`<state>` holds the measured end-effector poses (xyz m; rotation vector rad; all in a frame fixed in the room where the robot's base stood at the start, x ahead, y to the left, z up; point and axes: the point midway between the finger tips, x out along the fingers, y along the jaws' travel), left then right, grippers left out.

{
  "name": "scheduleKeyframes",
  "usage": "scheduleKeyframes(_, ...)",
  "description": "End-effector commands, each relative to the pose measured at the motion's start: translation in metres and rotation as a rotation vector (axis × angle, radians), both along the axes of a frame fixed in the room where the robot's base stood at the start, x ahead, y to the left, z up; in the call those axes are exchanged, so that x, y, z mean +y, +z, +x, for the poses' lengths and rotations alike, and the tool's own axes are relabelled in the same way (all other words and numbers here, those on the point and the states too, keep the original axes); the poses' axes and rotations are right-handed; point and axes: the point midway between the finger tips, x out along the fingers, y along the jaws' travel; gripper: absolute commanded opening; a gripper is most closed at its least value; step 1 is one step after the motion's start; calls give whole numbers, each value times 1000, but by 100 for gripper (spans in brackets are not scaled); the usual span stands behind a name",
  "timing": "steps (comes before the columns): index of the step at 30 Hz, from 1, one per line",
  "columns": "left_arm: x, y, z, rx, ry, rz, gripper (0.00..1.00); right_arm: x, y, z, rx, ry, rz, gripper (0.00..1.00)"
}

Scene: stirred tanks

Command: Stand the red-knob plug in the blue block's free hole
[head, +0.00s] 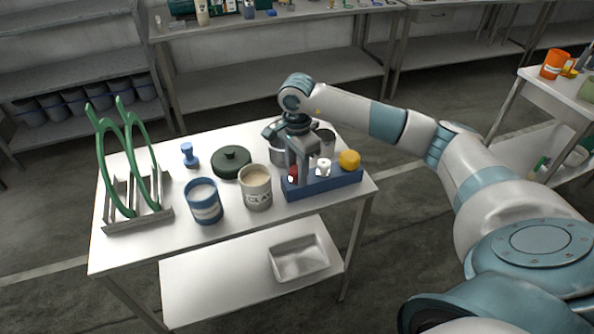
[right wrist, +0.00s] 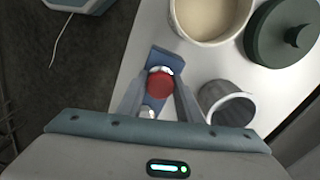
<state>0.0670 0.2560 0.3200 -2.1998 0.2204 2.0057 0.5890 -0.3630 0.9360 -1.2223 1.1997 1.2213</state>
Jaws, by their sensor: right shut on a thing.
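The blue block (head: 335,183) lies along the front right of the white table. My right gripper (head: 299,176) points down over the block's left end and is shut on the red-knob plug (head: 292,174). In the right wrist view the red knob (right wrist: 160,85) sits between the two fingers, above the block (right wrist: 163,57). A white-knob plug (head: 323,167) and a yellow-knob plug (head: 349,159) stand on the block to the right. The hole under the red-knob plug is hidden, so I cannot tell how deep it sits. My left gripper is not in view.
A cream pot (head: 256,188) stands close left of the block, with a blue pot (head: 204,202) beyond. A dark green lid (head: 231,163), a blue stamp-like piece (head: 189,156) and a rack (head: 137,209) with green hoops stand further left. A grey cup (right wrist: 226,104) is near the gripper.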

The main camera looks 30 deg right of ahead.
Motion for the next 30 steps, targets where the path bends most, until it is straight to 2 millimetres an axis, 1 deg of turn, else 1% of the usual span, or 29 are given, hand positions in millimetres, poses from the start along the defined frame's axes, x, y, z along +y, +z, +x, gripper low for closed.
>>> scheduleKeyframes(1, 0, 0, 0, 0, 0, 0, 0, 0, -1, 0, 0, 0, 0, 39)
scheduleKeyframes(3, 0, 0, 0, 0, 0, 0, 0, 0, -1, 0, 0, 0, 0, 54)
scheduleKeyframes(12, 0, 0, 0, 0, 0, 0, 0, 0, -1, 0, 0, 0, 0, 54)
scheduleKeyframes(17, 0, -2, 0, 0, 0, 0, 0, 0, 4, 1, -2, 0, 0, 54)
scheduleKeyframes(23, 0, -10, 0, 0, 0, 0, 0, 0, 24, 1, -4, 1, -1, 54)
scheduleKeyframes(26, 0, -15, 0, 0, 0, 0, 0, 0, 40, 1, -5, 0, 0, 54)
scheduleKeyframes(30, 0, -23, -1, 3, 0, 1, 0, 0, 67, 2, -6, 1, 0, 54)
